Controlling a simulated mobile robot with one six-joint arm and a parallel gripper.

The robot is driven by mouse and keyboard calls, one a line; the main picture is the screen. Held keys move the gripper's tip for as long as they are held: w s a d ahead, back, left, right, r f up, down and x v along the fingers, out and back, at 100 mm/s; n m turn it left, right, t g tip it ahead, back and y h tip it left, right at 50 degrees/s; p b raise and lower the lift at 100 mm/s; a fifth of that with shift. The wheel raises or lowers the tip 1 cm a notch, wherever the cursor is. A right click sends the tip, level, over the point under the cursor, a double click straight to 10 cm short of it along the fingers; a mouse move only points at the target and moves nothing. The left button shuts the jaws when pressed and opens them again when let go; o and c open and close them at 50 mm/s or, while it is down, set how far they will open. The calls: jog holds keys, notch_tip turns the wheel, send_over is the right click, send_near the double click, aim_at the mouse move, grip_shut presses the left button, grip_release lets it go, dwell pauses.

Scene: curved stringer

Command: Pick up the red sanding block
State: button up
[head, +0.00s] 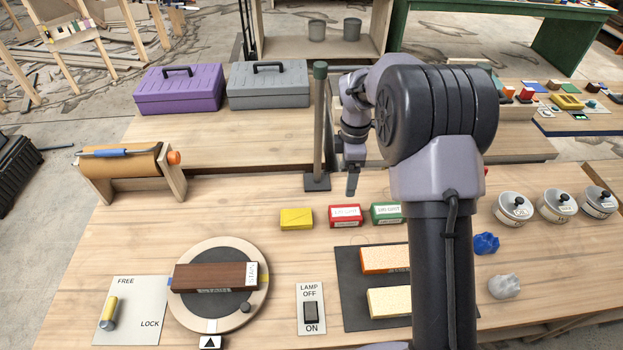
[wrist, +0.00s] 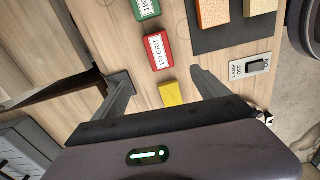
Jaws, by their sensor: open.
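The red sanding block (head: 345,216) with a white label lies on the wooden bench, between a yellow block (head: 296,219) and a green sanding block (head: 386,213). My gripper (head: 352,182) hangs above the bench, just behind the red block in the head view. In the wrist view my gripper (wrist: 161,82) is open and empty, its fingers spread wide. There the red block (wrist: 158,52) lies beyond the fingertips, and the yellow block (wrist: 171,94) shows between the fingers. The gripper appears apart from the blocks.
A green-topped post (head: 319,120) stands on the bench left of my gripper. A dark mat (head: 352,262) with orange and cream blocks lies in front. Toolboxes (head: 180,89) are behind.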

jog(key=b, duration=0.5)
send_near(346, 212)
jog(key=shift+n, duration=0.3)
notch_tip(346, 212, down, 5)
jog(key=shift+f, duration=0.2)
notch_tip(346, 212, down, 5)
jog(key=shift+w+f+b, duration=0.1)
jog(key=shift+f+b, duration=0.05)
jog(key=shift+b, duration=0.85)
jog(key=shift+c, duration=1.2)
jog(key=c, duration=1.4)
notch_tip(346, 212, up, 10)
jog(key=p, duration=0.3)
jog(key=shift+p, duration=0.4)
